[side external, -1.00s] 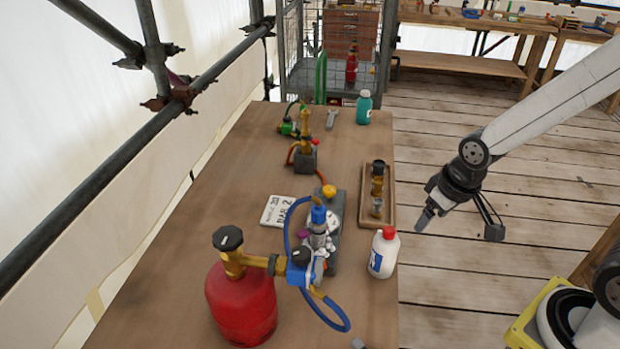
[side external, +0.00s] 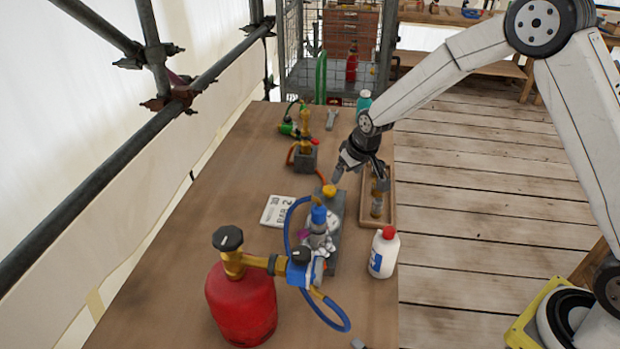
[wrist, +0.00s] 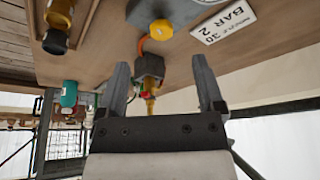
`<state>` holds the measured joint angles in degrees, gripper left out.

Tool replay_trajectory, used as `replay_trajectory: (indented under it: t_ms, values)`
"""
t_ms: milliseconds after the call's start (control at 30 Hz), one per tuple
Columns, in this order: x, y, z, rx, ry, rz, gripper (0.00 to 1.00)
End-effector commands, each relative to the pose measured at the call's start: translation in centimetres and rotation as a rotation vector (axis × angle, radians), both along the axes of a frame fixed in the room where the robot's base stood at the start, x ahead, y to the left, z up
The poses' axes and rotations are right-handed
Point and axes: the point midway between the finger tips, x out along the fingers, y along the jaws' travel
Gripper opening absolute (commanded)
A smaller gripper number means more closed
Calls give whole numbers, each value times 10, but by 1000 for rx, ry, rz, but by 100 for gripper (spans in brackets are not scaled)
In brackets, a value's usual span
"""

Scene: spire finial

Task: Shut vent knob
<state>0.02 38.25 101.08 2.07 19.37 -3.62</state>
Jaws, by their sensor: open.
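A grey fixture (side external: 335,244) stands on the table with a yellow knob (side external: 329,190) at its far end and a purple knob (side external: 304,234) on its near left. No label shows which is the vent knob. The wrist view shows the yellow knob (wrist: 161,29) near the top edge, beyond my fingertips. My gripper (side external: 358,178) is open and empty, above the table just beyond and right of the yellow knob, apart from it. In the wrist view, my gripper (wrist: 163,75) spans a more distant brass fitting. The purple knob is outside the wrist view.
A red cylinder (side external: 240,300) with a black knob and blue hose stands at the front. A wooden tray (side external: 390,217) with brass fittings lies right of the fixture.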

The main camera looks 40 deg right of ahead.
Motion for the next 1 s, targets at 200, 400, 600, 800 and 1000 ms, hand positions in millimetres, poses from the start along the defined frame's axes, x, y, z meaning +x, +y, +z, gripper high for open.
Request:
replay_trajectory:
  t_ms: [200, 400, 600, 800, 1000]
  values:
    - [26, 0, -15, 0, -17, 4, 86]
    - [29, 0, -16, 0, -21, 5, 86]
    - [30, 0, -19, 0, -21, 4, 86]
    - [34, 0, -30, 0, -19, 4, 86]
    - [42, 1, -48, 0, -19, 4, 86]
